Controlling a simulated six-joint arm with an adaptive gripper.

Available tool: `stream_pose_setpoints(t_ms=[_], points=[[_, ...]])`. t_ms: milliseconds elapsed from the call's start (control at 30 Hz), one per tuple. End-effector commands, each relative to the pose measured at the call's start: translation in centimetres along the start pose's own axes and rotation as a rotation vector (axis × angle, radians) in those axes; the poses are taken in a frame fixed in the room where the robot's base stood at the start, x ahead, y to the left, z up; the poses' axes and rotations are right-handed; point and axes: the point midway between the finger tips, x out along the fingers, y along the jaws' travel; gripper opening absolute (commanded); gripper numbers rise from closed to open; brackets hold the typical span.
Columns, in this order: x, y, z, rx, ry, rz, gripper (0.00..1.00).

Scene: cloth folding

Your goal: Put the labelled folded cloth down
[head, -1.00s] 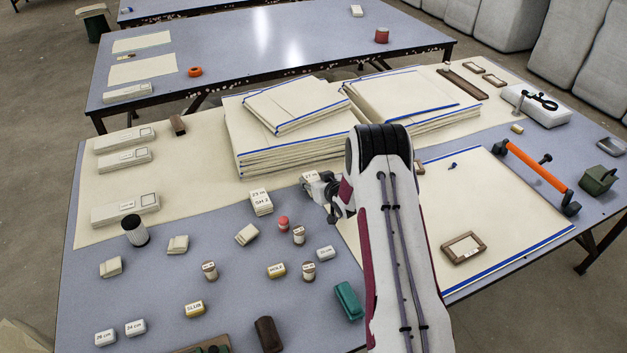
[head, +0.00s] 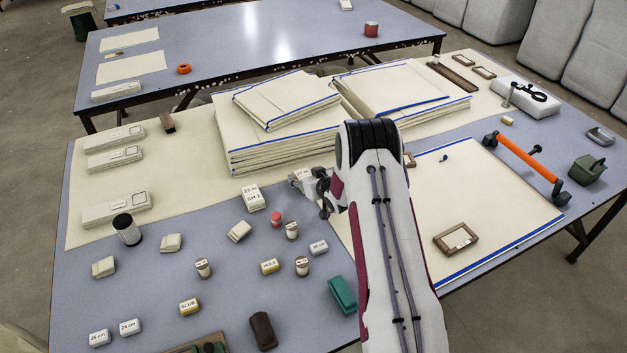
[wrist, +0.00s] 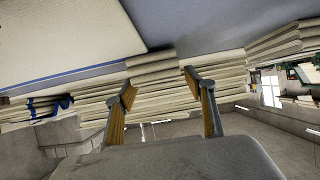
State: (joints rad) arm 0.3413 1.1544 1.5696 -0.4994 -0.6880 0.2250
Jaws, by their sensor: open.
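A small labelled folded cloth (head: 299,174) lies at the front edge of the big folded stack in the head view, partly hidden by my gripper (head: 322,186). Another folded cloth with a printed label (head: 254,198) sits to its left on the blue-grey table. In the wrist view my gripper (wrist: 160,82) has its two fingers spread apart. A short pile of folded cloth (wrist: 152,68) shows between and beyond them. I cannot tell whether the fingers touch it. My arm hides the area right of the gripper.
Large folded cloth stacks (head: 280,150) stand behind the gripper. Small labelled blocks, a red spool (head: 276,219) and a green block (head: 342,294) lie in front. A flat blue-edged sheet (head: 480,205) with a wooden frame (head: 456,239) is at right.

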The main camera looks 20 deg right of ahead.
Motion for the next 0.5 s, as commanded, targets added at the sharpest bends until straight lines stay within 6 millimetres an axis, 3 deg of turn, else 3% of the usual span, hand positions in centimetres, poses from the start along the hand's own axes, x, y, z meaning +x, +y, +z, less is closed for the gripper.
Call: stream_pose_setpoints(t_ms=[500], points=[[-3.7,0.0,-0.4,0.001,0.0,0.001,0.54]])
